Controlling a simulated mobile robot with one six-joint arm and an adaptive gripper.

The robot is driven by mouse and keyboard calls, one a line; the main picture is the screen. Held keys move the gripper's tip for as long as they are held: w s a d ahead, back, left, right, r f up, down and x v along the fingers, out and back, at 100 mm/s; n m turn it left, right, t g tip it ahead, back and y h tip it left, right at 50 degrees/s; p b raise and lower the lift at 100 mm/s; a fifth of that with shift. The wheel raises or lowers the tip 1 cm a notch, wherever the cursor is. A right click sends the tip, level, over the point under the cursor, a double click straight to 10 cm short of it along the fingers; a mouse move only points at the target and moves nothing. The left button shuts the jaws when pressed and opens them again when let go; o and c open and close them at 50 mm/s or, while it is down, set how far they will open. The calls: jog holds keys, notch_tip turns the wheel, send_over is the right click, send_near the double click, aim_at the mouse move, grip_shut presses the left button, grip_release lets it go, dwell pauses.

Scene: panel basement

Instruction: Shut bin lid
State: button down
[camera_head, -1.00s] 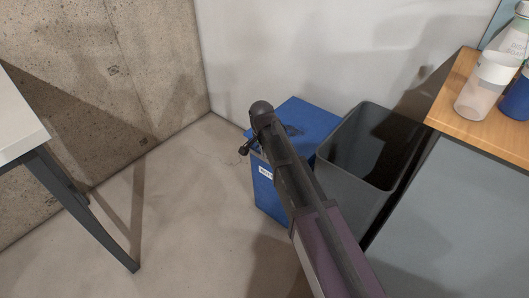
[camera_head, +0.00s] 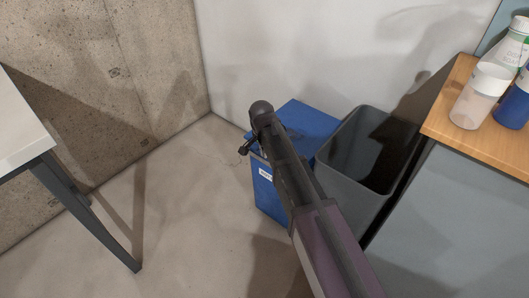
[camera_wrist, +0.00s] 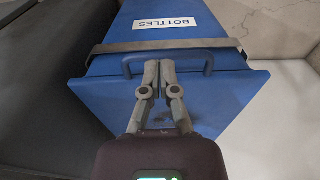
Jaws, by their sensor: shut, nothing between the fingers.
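The blue bin (camera_head: 263,194) stands on the floor against the white wall, with a white label on its front that reads BOTTLES in the wrist view (camera_wrist: 166,24). Its flat blue lid (camera_head: 312,121) lies down over the top; I cannot tell if it is fully seated. The lid also shows in the wrist view (camera_wrist: 225,92), with a blue handle (camera_wrist: 209,62) by a grey band. My gripper (camera_wrist: 159,64) is shut and empty, its fingertips at the handle in the picture; contact is unclear. In the head view my arm hides part of the bin.
An open dark grey bin (camera_head: 352,185) stands close on the right of the blue bin. Beyond it is a cabinet with a wooden top (camera_head: 462,125), holding a cup (camera_head: 478,98) and bottles. A table (camera_head: 22,135) stands at left. The floor between is clear.

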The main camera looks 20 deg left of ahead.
notch_tip(320, 180, up, 12)
jog(key=s+p, duration=0.2)
jog(key=p, duration=0.8)
jog(key=shift+a+f+p, duration=0.25)
jog(key=shift+a+p, duration=0.1)
jog(key=shift+a, duration=0.1)
jog(key=shift+s, duration=0.15)
